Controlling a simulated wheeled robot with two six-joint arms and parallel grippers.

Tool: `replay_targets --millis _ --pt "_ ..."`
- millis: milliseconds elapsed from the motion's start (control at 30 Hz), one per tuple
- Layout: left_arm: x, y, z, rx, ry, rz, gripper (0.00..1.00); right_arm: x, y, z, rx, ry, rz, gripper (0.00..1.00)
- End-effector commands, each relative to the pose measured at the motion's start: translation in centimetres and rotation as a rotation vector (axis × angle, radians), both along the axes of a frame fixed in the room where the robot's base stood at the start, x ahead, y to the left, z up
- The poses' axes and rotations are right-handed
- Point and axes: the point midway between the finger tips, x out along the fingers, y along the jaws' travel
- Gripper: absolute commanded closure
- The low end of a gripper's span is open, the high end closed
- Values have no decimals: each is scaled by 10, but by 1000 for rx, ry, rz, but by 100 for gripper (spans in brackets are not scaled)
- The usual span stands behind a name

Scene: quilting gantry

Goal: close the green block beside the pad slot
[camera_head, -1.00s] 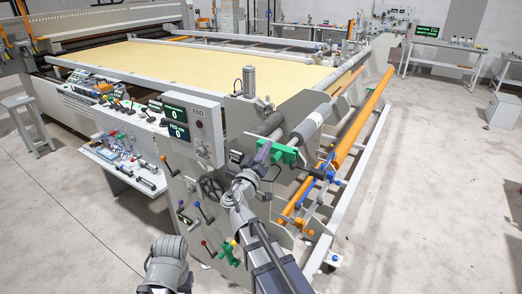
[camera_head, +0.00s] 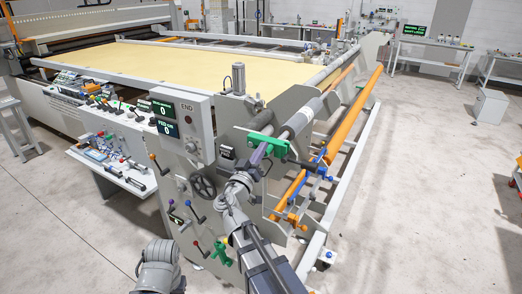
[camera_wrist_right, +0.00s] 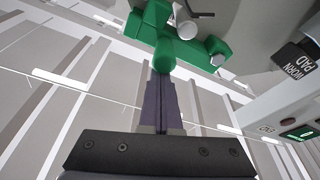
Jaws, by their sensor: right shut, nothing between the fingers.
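The green block (camera_head: 262,142) sits on the end plate of the gantry, in front of the grey roller's end. In the right wrist view the green block (camera_wrist_right: 150,18) fills the top middle, with a rounded green knob (camera_wrist_right: 175,55) pointing toward my fingers. My right gripper (camera_head: 261,154) is shut and empty, its fingertips right at the block in the head view. In the right wrist view its dark fingers (camera_wrist_right: 161,80) end just below the knob; I cannot tell whether they touch it. A black WORN PAD label (camera_wrist_right: 296,64) is at the right. My left gripper is out of view.
A control box (camera_head: 181,124) with green displays and a handwheel (camera_head: 203,187) stand left of my right arm. Another green part (camera_head: 221,253) is low on the end plate. Orange bars (camera_head: 350,125) run along the right side. Open floor lies further right.

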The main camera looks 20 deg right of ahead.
Motion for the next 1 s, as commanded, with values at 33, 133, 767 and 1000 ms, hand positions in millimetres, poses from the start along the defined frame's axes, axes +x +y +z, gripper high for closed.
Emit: replay_targets --millis 33,133,767,1000 --pt "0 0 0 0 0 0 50 -1 -1 -1 4 1 -1 100" --pt "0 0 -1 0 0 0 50 -1 -1 -1 6 1 -1 100" --pt "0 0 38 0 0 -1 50 3 15 38 1 0 0 100" --pt "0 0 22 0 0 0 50 -30 50 22 1 0 1 100"
